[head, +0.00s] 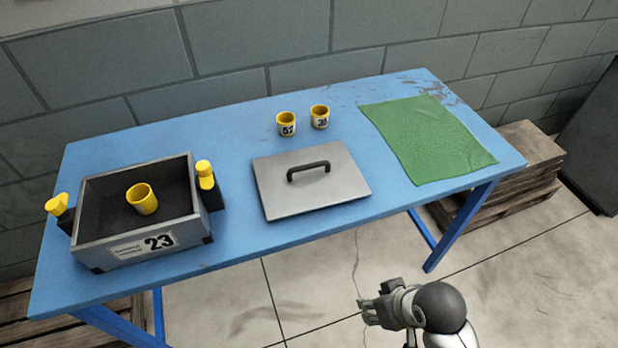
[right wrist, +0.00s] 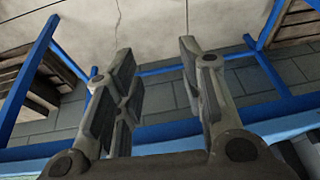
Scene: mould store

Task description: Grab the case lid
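The case lid (head: 292,193) is a flat grey metal plate with a dark bar handle (head: 308,171) on top. It lies flat in the middle of the blue table. The open grey case (head: 160,247), labelled 23, stands at the table's left with a yellow cup (head: 142,198) inside. My right gripper (head: 366,305) is in front of the table, below and right of the lid and apart from it. In the right wrist view its fingers (right wrist: 155,95) are spread with nothing between them. My left gripper is in neither view.
Two yellow numbered cups (head: 287,124) (head: 320,116) stand behind the lid. A green cloth (head: 428,140) lies at the right of the blue table (head: 230,135). Yellow-topped clamps (head: 205,175) flank the case. Wooden pallets (head: 515,170) are stacked right of the table, by the wall.

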